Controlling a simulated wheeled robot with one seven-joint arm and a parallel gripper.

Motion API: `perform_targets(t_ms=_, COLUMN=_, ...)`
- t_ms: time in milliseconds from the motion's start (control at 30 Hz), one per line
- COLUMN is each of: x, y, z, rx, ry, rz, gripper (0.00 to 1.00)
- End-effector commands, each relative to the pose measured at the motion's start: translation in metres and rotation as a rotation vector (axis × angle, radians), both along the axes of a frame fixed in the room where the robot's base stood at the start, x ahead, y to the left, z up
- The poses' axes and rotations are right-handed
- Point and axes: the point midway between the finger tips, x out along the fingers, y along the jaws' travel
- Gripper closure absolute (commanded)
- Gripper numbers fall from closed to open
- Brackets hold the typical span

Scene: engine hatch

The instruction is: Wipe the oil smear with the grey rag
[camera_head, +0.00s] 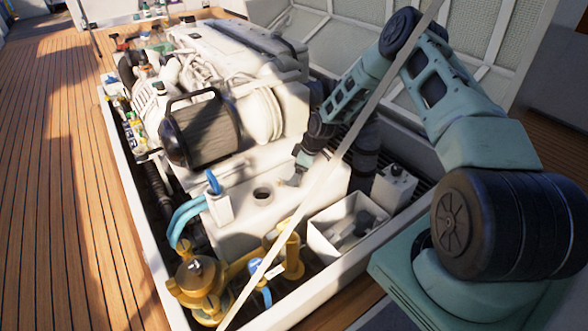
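My gripper (294,180) is low over the flat top of a white box (235,218) in front of the engine. Its fingers are tiny here, and I cannot tell whether they are open or shut or hold anything. A small brownish patch shows at the fingertips, too small to tell whether it is the oil smear. I cannot make out the grey rag for certain. Grey items (350,232) lie in an open white bin (318,243) to the right of the box, but their kind is unclear.
A round dark hole (263,193) is in the box top, left of my gripper. The white engine (235,55) rises behind. Yellow pipe fittings (200,285) are in front. A pale diagonal strut (335,155) crosses the view.

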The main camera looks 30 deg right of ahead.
Motion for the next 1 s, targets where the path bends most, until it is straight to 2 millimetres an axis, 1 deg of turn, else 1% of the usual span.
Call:
perform_targets(t_ms=33, x=-0.004, y=0.0, z=-0.001, rx=0.001, ry=0.005, rz=0.001, gripper=0.32)
perform_targets(t_ms=167, x=-0.005, y=0.003, z=-0.002, rx=0.001, ry=0.005, rz=0.002, gripper=0.32)
perform_targets(t_ms=500, x=-0.007, y=0.028, z=0.0, rx=0.001, ry=0.006, rz=0.003, gripper=0.32)
perform_targets(t_ms=767, x=-0.007, y=0.037, z=0.0, rx=0.001, ry=0.005, rz=0.002, gripper=0.32)
perform_targets(t_ms=1000, x=-0.007, y=0.056, z=0.001, rx=0.0, ry=0.004, rz=0.002, gripper=0.32)
